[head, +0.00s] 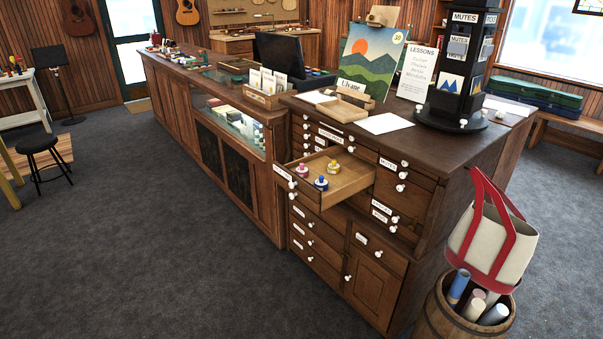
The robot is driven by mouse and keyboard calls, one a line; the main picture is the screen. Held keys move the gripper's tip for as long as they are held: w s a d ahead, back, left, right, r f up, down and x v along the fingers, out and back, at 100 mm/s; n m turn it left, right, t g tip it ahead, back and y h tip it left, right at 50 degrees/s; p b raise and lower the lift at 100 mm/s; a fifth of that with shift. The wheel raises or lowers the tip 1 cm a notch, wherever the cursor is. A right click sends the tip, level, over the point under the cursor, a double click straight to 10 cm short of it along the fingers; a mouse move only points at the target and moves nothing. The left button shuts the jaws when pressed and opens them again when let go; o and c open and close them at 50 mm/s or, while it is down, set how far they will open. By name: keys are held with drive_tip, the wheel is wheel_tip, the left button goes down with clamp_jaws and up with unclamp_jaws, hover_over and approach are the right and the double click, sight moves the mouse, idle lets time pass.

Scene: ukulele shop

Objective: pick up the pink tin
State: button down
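An open drawer (352,180) juts out from the wooden cabinet, and a few small round containers stand in it. The one nearest the drawer's left side looks pink (302,171) and is probably the pink tin. A blue container (321,184) with a yellowish upper part stands near the drawer front. A container with yellow and pinkish-red parts (335,167) stands further back. They are small, so fine details are unclear. They appear upright and apart from one another. My gripper is not in view.
The cabinet top holds a landscape painting (374,60), a dark mutes stand (460,70) and white papers (385,123). A barrel (440,312) with rolled tubes and a red-handled bag (492,238) stands at the right. The grey carpet (150,240) in front of the counter is clear.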

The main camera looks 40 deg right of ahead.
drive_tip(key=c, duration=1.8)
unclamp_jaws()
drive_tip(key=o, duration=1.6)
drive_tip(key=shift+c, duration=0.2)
